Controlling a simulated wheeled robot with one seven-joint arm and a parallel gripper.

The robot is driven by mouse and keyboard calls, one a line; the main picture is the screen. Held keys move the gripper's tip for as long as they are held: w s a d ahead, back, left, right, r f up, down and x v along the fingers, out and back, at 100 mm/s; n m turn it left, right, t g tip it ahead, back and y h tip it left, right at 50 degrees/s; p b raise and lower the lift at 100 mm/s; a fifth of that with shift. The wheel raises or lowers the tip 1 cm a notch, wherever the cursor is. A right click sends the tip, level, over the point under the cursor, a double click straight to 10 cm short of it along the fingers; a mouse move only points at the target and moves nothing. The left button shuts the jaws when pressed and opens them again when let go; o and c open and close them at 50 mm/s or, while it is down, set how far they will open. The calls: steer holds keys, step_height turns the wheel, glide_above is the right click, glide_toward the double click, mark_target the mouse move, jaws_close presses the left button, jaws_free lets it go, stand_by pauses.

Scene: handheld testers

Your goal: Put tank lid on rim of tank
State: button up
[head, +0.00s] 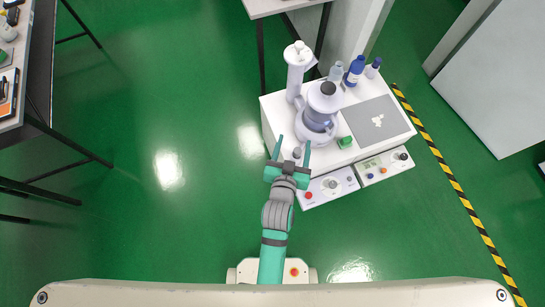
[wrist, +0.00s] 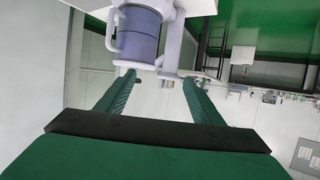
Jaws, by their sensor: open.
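The tank (head: 318,118) is a bluish, see-through vessel in a pale appliance on the white cabinet in the head view. A round top with a dark knob (head: 328,88) shows at its upper end. I cannot tell whether this is the tank lid or whether it rests on the rim. In the wrist view the tank (wrist: 138,35) is at the top, with a pale handle on its left. My gripper (head: 294,142) is open at the cabinet's front left edge, pointing toward the appliance. The fingers also show in the wrist view (wrist: 158,77), with nothing held between them.
A tall white column (head: 297,70) stands left of the tank. Bottles (head: 354,70) stand behind it. A green block (head: 345,142) and a grey panel (head: 366,124) lie to the right. Control boxes (head: 328,187) line the cabinet's front. The green floor at left is clear.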

steer(key=s+a+r+n+y, duration=0.1)
steer(key=s+a+r, duration=0.1)
steer(key=s, duration=0.6)
steer(key=s+a+r+t+y, duration=0.1)
steer(key=s+a+r, duration=0.1)
steer(key=s, duration=0.6)
steer(key=s+a+r+n+y, duration=0.1)
steer(key=s+a+r, duration=0.1)
steer(key=s, duration=0.6)
steer(key=shift+a+r+n+t, duration=0.3)
steer(key=shift+a+t, duration=0.1)
steer(key=shift+a, duration=0.05)
steer(key=shift+s, duration=0.1)
